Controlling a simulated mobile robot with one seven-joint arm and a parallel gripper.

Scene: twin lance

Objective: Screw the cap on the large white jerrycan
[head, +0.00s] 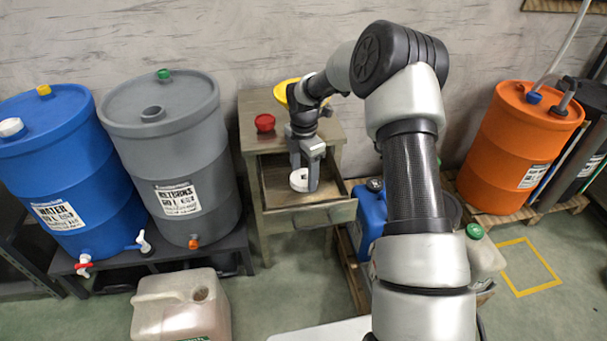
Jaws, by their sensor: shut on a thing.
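The large white jerrycan (178,317) stands on the floor at the bottom left of the head view. It looks translucent with a pinkish content, and its neck at the top right is open. My gripper (305,182) points down over the open drawer of the small cabinet. It is shut on a white round cap (298,181). The fingers cover part of the cap, and I cannot tell whether the cap still touches the drawer floor.
The wooden cabinet (252,200) has its drawer (325,216) pulled out. A red cap (264,122) and a yellow funnel (284,92) are on its top. Blue (60,165) and grey (178,150) drums stand left. A blue can (371,215) and a green-capped pale can (484,254) stand right.

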